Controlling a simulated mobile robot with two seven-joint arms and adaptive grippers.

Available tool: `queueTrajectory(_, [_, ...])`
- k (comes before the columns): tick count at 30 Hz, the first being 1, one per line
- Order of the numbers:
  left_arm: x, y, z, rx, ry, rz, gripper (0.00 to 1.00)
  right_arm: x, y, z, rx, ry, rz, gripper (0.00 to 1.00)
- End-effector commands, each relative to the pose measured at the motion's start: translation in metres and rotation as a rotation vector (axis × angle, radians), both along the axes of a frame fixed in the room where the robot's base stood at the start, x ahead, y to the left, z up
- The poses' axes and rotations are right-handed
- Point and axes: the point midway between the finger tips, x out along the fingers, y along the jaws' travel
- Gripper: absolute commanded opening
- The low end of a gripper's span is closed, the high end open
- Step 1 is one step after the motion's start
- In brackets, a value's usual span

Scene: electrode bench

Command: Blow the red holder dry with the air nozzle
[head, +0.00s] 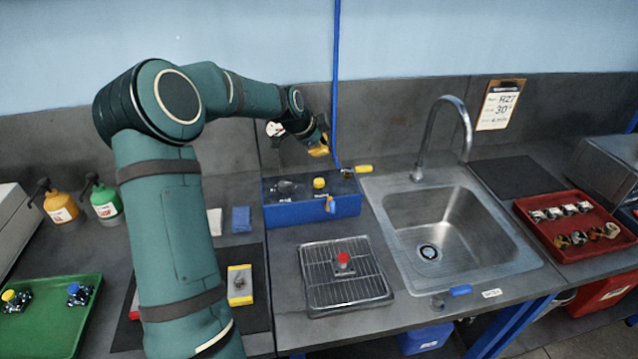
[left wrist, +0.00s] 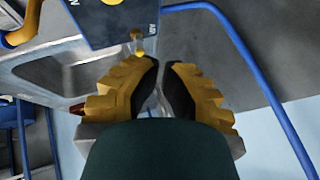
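The red holder (head: 343,259) stands on a wire drying rack (head: 315,290) in the middle of the bench in the head view. A yellow-ended piece, which looks like the air nozzle (head: 358,169), lies at the back right corner of a blue box (head: 290,213), by a hanging blue hose (head: 336,80). My left gripper (head: 322,146) hangs above and behind the blue box, apart from the red holder. In the left wrist view its two yellow-and-black fingers (left wrist: 161,62) have a narrow gap between them, and I see nothing held. My right gripper is out of view.
A steel sink (head: 437,235) with a tall tap is right of the rack. A red tray (head: 575,250) with several small parts lies farther right. A green tray (head: 75,335) and two pump bottles stand left. The space above the rack is clear.

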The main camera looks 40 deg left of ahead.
Motion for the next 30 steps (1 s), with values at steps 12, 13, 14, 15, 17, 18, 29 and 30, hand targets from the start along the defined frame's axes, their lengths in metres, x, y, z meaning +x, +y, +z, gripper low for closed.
queueTrajectory(12, [0.0,0.0,-0.059,0.0,-0.001,0.001,0.0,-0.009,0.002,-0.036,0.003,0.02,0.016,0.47])
queueTrajectory(13, [0.0,0.0,-0.062,0.0,-0.001,0.001,0.0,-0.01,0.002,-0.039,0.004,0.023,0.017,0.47])
queueTrajectory(14, [0.0,0.0,-0.065,0.0,-0.001,0.001,0.0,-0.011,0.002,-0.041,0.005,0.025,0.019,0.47])
queueTrajectory(15, [0.0,0.0,-0.068,0.0,0.0,0.0,0.0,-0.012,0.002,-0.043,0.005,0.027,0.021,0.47])
queueTrajectory(17, [0.0,0.0,-0.071,0.0,0.0,0.0,0.0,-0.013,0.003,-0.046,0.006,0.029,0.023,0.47])
queueTrajectory(18, [0.0,0.0,-0.072,0.0,0.0,0.0,0.0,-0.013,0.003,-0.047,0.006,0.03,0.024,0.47])
queueTrajectory(29, [0.0,0.0,-0.071,0.001,-0.001,0.0,0.0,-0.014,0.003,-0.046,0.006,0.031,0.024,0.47])
queueTrajectory(30, [0.0,0.0,-0.071,0.0,0.0,0.0,0.0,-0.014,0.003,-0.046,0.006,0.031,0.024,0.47])
